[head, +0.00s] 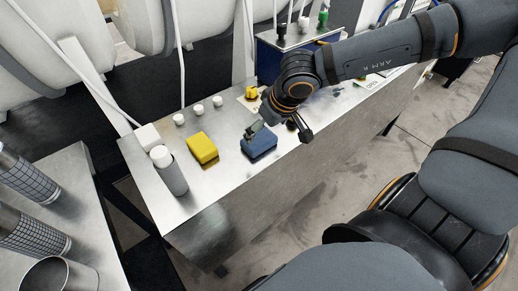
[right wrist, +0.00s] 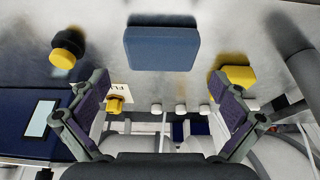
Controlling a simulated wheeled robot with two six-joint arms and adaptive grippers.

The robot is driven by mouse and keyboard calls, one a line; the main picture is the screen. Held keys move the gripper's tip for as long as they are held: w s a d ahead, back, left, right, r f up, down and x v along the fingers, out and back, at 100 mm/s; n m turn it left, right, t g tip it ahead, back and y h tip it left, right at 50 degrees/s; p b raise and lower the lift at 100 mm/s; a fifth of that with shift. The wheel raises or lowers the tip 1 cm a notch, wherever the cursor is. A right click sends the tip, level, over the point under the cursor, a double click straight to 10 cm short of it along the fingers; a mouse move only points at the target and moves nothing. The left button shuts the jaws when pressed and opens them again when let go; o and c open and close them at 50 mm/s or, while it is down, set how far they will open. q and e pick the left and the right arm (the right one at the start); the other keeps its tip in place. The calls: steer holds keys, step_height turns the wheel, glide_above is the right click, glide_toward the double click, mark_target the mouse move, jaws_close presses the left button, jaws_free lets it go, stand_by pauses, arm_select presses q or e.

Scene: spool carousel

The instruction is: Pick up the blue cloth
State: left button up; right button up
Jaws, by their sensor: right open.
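The blue cloth (head: 259,146) lies as a thick folded block on the metal bench, to the right of a yellow block-shaped cloth (head: 202,148). My right gripper (head: 279,130) is above the bench beside the blue cloth and partly covers its far edge in the head view. In the right wrist view my right gripper (right wrist: 160,82) is open and empty. There the blue cloth (right wrist: 162,48) shows whole, beyond the fingertips and apart from them. My left gripper is not in view.
A grey bottle with a white cap (head: 169,172) stands at the bench's left end. Several small white caps (head: 198,110) and a yellow knob (head: 251,92) lie behind the cloths. A blue box (head: 270,62) stands at the back. Mesh cylinders (head: 35,235) stand lower left.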

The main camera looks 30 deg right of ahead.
mark_target(260, 139)
steer(key=shift+w+f, duration=0.1)
steer(key=shift+f, duration=0.05)
steer(key=shift+f, duration=0.4)
steer(key=b+x, duration=0.1)
steer(key=x, duration=0.3)
steer(key=shift+w+a+f, duration=0.15)
steer(key=shift+w+f, duration=0.05)
steer(key=shift+w, duration=0.1)
steer(key=shift+s+r, duration=0.1)
steer(key=c, duration=0.7)
